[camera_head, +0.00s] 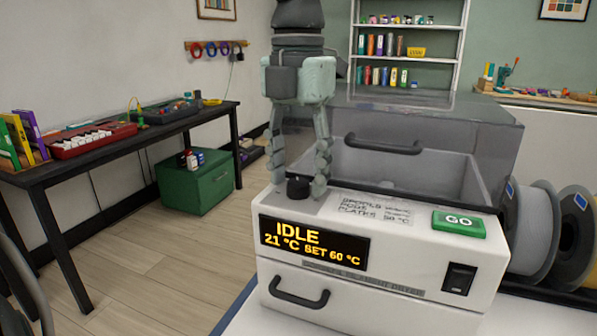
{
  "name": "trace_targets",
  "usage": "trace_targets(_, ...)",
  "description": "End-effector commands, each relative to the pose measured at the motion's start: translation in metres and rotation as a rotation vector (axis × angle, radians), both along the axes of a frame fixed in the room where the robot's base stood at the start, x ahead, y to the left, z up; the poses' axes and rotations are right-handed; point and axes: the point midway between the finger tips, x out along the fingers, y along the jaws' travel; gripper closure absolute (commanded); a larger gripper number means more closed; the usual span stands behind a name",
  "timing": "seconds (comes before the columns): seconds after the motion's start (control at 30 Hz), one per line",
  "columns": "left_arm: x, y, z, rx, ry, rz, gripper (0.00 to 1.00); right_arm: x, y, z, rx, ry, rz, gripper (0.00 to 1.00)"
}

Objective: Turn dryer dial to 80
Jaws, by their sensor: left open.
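The dryer (400,252) is a white box on a white table in the camera_head view. Its display (313,243) reads IDLE, 21 °C, SET 60 °C in yellow. The black dial (298,187) is on the top front left of the dryer. My left gripper (298,184) points down over the dial, its two fingers apart, one on each side of it. I cannot tell whether the fingers touch the dial. A printed label (375,207) lies to the right of the dial; its smaller text is hard to read. My right gripper is not in view.
The dryer's top also has a green GO button (459,223), and its front has a black switch (459,278) and a handle (299,292). A grey transparent lid (440,115) stands behind. Filament spools (533,230) stand close on the right. A dark workbench (50,174) is at the left.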

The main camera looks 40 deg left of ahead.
Motion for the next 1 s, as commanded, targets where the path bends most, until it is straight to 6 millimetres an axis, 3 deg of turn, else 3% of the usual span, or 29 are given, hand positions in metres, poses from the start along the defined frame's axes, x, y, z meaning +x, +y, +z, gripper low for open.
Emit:
trace_targets(0.33,-0.0001,-0.0001,-0.0051,-0.001,0.0,0.0,0.52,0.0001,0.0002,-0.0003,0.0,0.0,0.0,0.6)
trace_targets(0.7,0.0,-0.0001,-0.0048,-0.001,0.0,0.0,0.98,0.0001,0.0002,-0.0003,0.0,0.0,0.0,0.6)
trace_targets(1.0,0.0,-0.0002,-0.0048,-0.001,0.0,-0.031,1.0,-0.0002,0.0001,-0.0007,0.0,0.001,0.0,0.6)
